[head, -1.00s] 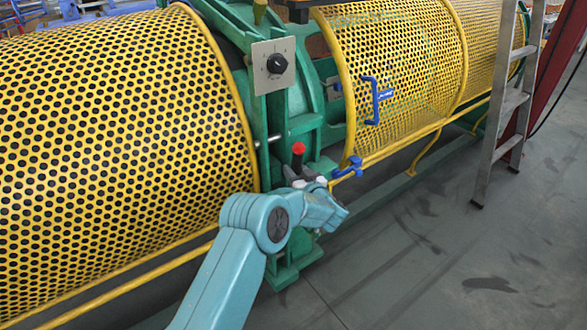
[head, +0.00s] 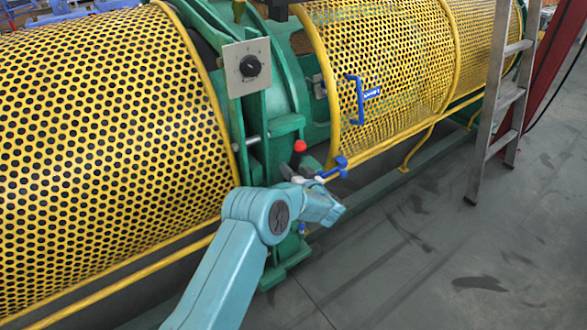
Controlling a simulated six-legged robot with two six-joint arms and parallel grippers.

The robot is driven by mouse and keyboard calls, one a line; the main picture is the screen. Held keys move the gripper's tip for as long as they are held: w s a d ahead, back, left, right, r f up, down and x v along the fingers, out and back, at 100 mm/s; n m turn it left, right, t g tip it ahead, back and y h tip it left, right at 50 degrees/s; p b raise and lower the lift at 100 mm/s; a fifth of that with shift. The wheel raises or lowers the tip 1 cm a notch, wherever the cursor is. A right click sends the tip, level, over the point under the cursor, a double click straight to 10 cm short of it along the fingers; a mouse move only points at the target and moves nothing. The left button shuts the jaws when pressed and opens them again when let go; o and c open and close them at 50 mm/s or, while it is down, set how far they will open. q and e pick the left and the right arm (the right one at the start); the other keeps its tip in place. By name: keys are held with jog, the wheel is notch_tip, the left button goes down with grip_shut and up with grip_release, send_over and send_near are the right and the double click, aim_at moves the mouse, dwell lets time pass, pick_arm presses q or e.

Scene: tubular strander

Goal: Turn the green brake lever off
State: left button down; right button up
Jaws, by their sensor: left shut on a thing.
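The brake lever shows as a red knob (head: 300,146) in front of the green machine frame, at the middle of the head view. Its shaft is mostly hidden behind my gripper and wrist. My left gripper (head: 299,177) reaches it from below, with its fingers just under the red knob, and is shut on the lever. My blue-green arm comes up from the bottom and covers the lever's lower part. My right gripper is not in view.
Yellow perforated guards (head: 105,140) stand left and right of the frame. A plate with a black rotary knob (head: 249,66) is above the lever. A blue latch (head: 335,168) sits close right of my gripper. A ladder (head: 500,105) stands at right; the grey floor (head: 430,260) is open.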

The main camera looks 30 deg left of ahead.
pick_arm(q)
jog(key=shift+w+d, duration=0.2)
jog(key=shift+d, duration=0.05)
jog(key=c, duration=1.1)
grip_release()
jog(key=o, duration=0.3)
jog(key=shift+f, duration=0.1)
jog(key=shift+w, duration=0.1)
jog(key=shift+a, duration=0.1)
jog(key=v, duration=1.6)
jog(key=shift+s+p, duration=0.35)
jog(key=shift+p, duration=0.1)
